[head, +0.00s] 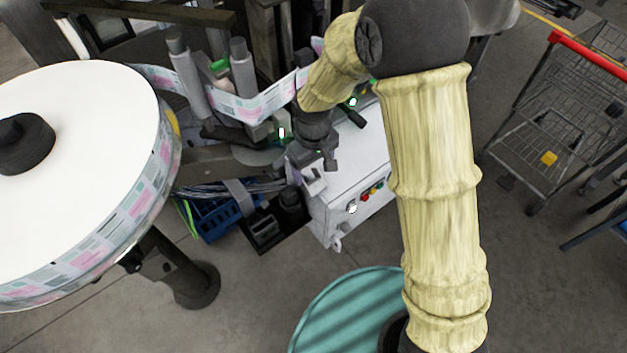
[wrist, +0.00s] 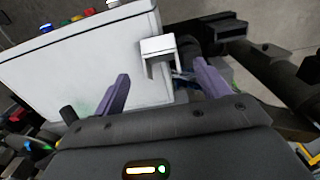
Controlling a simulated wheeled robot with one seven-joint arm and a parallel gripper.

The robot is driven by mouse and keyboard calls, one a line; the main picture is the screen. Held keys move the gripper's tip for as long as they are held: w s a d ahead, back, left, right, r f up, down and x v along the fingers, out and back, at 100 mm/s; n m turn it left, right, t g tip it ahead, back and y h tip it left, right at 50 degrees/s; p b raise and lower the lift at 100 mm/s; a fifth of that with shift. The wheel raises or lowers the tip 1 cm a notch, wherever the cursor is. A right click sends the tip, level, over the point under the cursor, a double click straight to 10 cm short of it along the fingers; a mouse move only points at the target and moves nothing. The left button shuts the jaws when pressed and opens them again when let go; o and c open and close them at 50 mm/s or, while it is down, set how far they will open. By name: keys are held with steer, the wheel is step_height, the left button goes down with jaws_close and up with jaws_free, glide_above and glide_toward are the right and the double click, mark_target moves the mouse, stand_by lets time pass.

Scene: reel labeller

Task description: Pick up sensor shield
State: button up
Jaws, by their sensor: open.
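A small white U-shaped cover, which looks like the sensor shield (wrist: 158,46), shows in the wrist view just beyond my fingertips. It sits beside the edge of a white cabinet, with its open side toward me. It is also small in the head view (head: 314,183), just below my gripper (head: 311,168). In the wrist view my gripper (wrist: 162,70) is open, with its purple fingers spread wide left and right of the cover's line. Nothing is between the fingers, and I see no contact with the cover. What holds the cover from behind is hidden.
The white cabinet (head: 350,170) has coloured buttons on its front. A large label reel (head: 75,110) stands at the left, its printed web (head: 250,105) passing rollers close to my arm. Cables and a blue crate (head: 212,220) lie below. A wire cart (head: 555,130) stands right.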

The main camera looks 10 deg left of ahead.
mark_target(314, 182)
steer(key=shift+f, duration=0.6)
steer(key=shift+s+f+p, duration=0.15)
steer(key=shift+f+p, duration=0.15)
steer(key=shift+p, duration=0.05)
steer(key=shift+f+p, duration=0.8)
steer(key=shift+f, duration=1.5)
steer(key=c, duration=1.3)
steer(key=shift+o, duration=0.2)
steer(key=shift+r, duration=0.1)
